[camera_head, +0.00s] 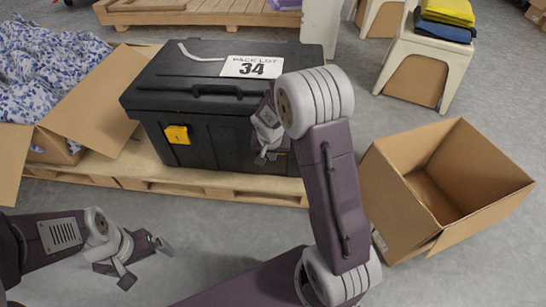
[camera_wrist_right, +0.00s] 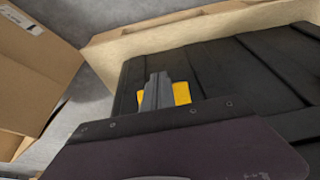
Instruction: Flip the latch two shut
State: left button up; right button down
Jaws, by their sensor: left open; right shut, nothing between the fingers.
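A black lidded case (camera_head: 222,150) stands on a wooden pallet, its lid down. A yellow latch marked 1 (camera_head: 177,134) is on the left of its front face. My right gripper (camera_head: 262,158) is at the right part of that face and hides the second latch in the head view. In the right wrist view the second yellow latch (camera_wrist_right: 182,93) shows on both sides of the shut, empty fingers (camera_wrist_right: 157,92). I cannot tell whether they touch it or how the latch is turned. My left gripper (camera_head: 147,262) is open and empty, low at the left, away from the case.
The pallet (camera_head: 232,193) edge runs below the case. An open carton with blue-patterned cloth (camera_head: 45,75) is at left. An empty open carton (camera_head: 410,205) stands right of my right arm. A white stool with folded cloths (camera_head: 425,65) is behind it. The front floor is clear.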

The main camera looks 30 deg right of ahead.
pick_arm(q)
jog(key=shift+f+b, duration=0.6)
jog(key=shift+f, duration=0.2)
pick_arm(e)
jog(key=shift+x, duration=1.25)
